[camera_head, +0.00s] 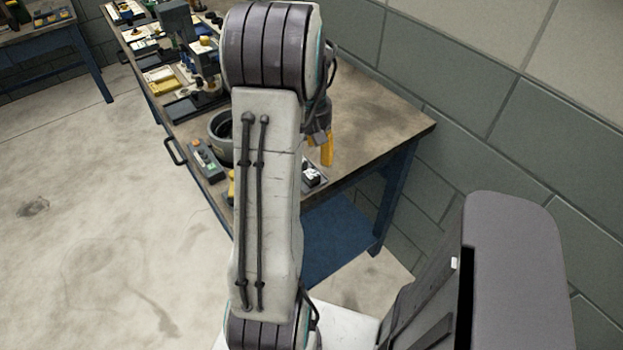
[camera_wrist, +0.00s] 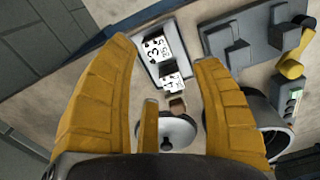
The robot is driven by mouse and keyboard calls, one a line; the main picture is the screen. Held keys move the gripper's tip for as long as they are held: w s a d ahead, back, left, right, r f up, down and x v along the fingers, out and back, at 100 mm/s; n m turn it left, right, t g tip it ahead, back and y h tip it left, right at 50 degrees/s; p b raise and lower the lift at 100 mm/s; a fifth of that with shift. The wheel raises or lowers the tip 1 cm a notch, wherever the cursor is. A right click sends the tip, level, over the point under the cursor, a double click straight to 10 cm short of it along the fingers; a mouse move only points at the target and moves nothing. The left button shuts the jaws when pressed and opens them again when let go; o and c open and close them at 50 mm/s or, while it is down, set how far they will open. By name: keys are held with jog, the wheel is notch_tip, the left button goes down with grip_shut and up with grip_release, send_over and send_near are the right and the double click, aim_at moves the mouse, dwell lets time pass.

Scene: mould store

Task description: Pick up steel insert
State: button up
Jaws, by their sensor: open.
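My gripper (camera_wrist: 166,62) is open, with yellow fingers spread on both sides of the wrist view and a shorter one between them. Two small pale, silvery blocks with dark marks, the nearest match to the steel insert, lie in a shallow grey tray: a larger one (camera_wrist: 155,49) and a smaller one (camera_wrist: 170,82). They show between and beyond the fingertips, apparently untouched. A pale block (camera_head: 311,175) also shows on the bench in the head view. There my arm hides most of the gripper, and one yellow finger (camera_head: 327,150) shows above the bench.
A round grey piece with a centre pin (camera_wrist: 166,134) lies below the tray. A dark cylindrical pot (camera_wrist: 262,118), a stepped grey block (camera_wrist: 237,48) and a yellow-handled item (camera_wrist: 292,62) stand to the right. The bench top (camera_head: 375,115) is bare towards the wall.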

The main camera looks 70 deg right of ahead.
jog(key=shift+d+r+n, duration=0.15)
jog(key=shift+d+n, duration=0.2)
jog(key=shift+n, duration=0.35)
jog(key=shift+d, duration=0.1)
notch_tip(320, 180, down, 2)
jog(key=shift+f, duration=0.1)
jog(key=f, duration=0.1)
jog(key=a+f, duration=0.1)
jog(key=f, duration=0.1)
jog(key=shift+s+f, duration=0.1)
jog(key=shift+f, duration=0.15)
jog(key=shift+d+f, duration=0.1)
jog(key=shift+f, duration=0.65)
grip_shut()
